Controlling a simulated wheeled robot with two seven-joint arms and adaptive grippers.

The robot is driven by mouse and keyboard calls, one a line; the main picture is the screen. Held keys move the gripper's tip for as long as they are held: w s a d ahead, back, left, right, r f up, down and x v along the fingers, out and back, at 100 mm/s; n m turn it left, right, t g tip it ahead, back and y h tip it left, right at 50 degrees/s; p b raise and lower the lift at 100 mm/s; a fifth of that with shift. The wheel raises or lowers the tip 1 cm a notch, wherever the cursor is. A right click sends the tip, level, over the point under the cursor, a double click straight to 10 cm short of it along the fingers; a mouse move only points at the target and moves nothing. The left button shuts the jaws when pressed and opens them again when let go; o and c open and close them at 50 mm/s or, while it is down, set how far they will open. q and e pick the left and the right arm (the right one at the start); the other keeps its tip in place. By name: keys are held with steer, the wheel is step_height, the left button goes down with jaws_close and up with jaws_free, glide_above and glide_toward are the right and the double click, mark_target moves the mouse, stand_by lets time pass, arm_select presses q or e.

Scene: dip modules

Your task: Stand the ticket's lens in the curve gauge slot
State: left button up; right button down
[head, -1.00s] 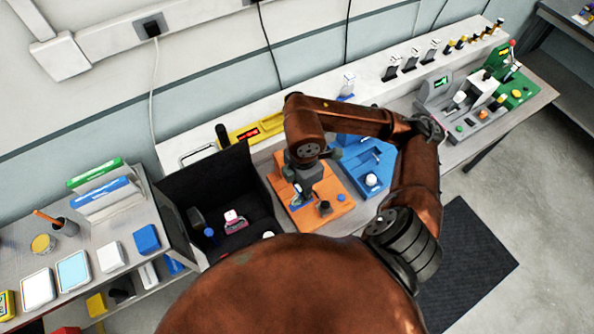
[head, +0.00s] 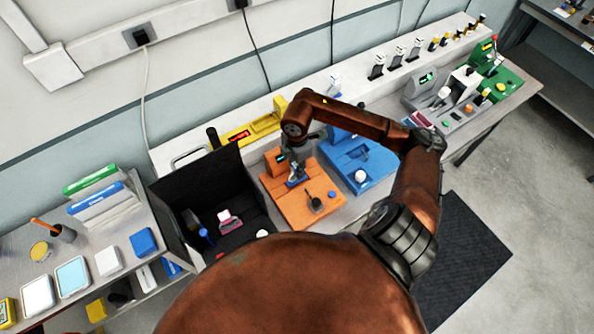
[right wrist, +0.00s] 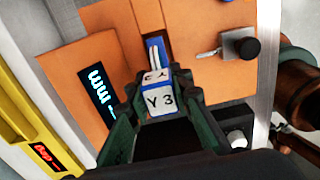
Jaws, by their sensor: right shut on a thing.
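My right gripper (right wrist: 155,95) is shut on a small blue-edged white piece marked "Y 3" (right wrist: 160,101), which I take to be the lens's tab. In the head view my right gripper (head: 297,174) is low over the orange station (head: 283,201). That station (right wrist: 118,55) has a lit display reading "mm" (right wrist: 101,86) and looks like the curve gauge. A blue part (right wrist: 156,50) shows just beyond the fingertips; the slot is largely hidden, so I cannot tell whether the lens is in it. My left gripper is out of view.
A blue station (head: 368,165) stands right of the orange one. A yellow station (head: 238,135) with a red display is behind. A black open bin (head: 180,197) is at left with small items. A black knob (right wrist: 246,49) stands on the orange base.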

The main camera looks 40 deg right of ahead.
steer(key=shift+s+f, duration=0.2)
steer(key=shift+f, duration=0.45)
steer(key=shift+w+f, duration=0.1)
steer(key=shift+f, duration=0.5)
steer(key=c, duration=1.7)
jaws_free()
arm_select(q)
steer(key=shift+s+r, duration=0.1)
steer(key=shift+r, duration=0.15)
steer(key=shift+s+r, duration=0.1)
arm_select(e)
steer(key=shift+r, duration=0.2)
steer(key=shift+r, duration=0.25)
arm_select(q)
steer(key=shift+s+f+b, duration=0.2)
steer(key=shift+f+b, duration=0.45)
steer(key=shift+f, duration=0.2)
arm_select(e)
step_height(320, 180, up, 12)
steer(key=shift+f, duration=0.2)
